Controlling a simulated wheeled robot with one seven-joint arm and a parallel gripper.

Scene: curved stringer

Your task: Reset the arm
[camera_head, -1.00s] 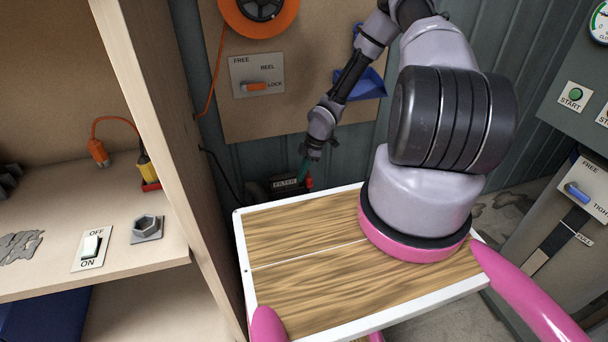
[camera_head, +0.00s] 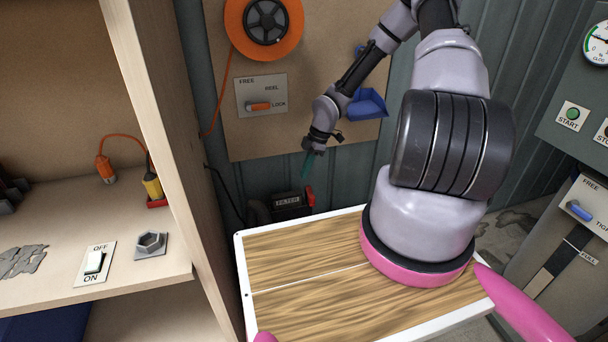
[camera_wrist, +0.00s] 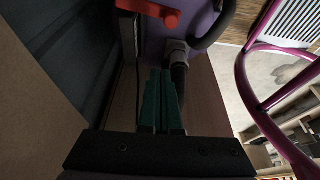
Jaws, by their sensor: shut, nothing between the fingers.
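My arm rises from its pink-ringed base on the wooden deck and bends over toward the back wall. My gripper (camera_head: 307,166) hangs at its end, pointing down, with dark green fingers. In the wrist view the two green fingers (camera_wrist: 162,85) lie side by side, shut with nothing between them. Below the gripper in the head view is a dark unit labelled FILTER (camera_head: 288,203) with a red part. The wrist view shows a red handle (camera_wrist: 150,10) and a purplish body with a dark hose ahead of the fingers; no contact shows.
The wall panel with an orange reel (camera_head: 264,28), a REEL lever (camera_head: 262,104) and a blue tray (camera_head: 367,106) is behind my arm. A wooden shelf (camera_head: 130,268) with a switch and hex nut stands at left. A grey START console (camera_head: 571,117) is at right.

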